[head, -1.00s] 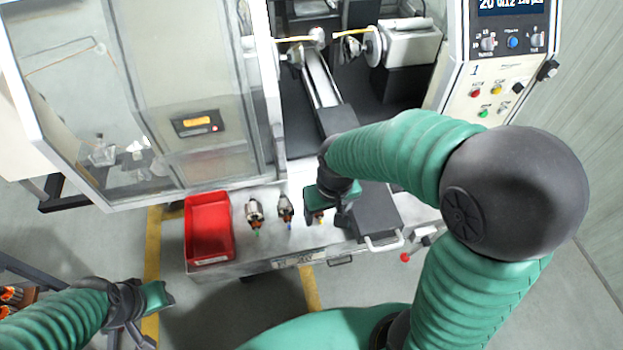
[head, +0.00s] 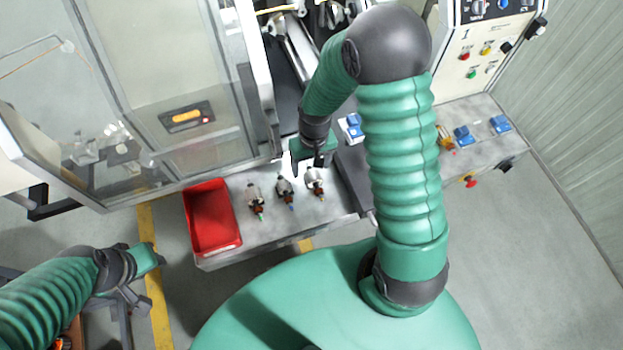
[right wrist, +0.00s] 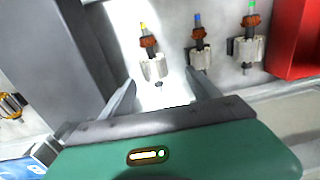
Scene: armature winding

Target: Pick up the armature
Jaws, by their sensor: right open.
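Three armatures lie in a row on the grey bench ledge. In the head view they are the green-tipped one (head: 254,200), the blue-tipped one (head: 286,190) and the rightmost one (head: 315,182). My right gripper (head: 307,166) is beside the far end of the rightmost one. In the right wrist view, my right gripper (right wrist: 160,80) is open and empty. The yellow-tipped armature (right wrist: 152,66) lies just beyond and between its fingertips, with its shaft end toward the palm. The blue-tipped (right wrist: 200,55) and green-tipped (right wrist: 247,48) ones lie to its right. My left gripper (head: 152,258) hangs off the bench; its jaws are unclear.
A red bin (head: 190,218) stands at the ledge's left end. A dark grey block (head: 350,185) rises just right of the armatures. The winding machine and its clear guard (head: 130,85) stand behind. Blue parts (head: 462,136) sit on the ledge at right.

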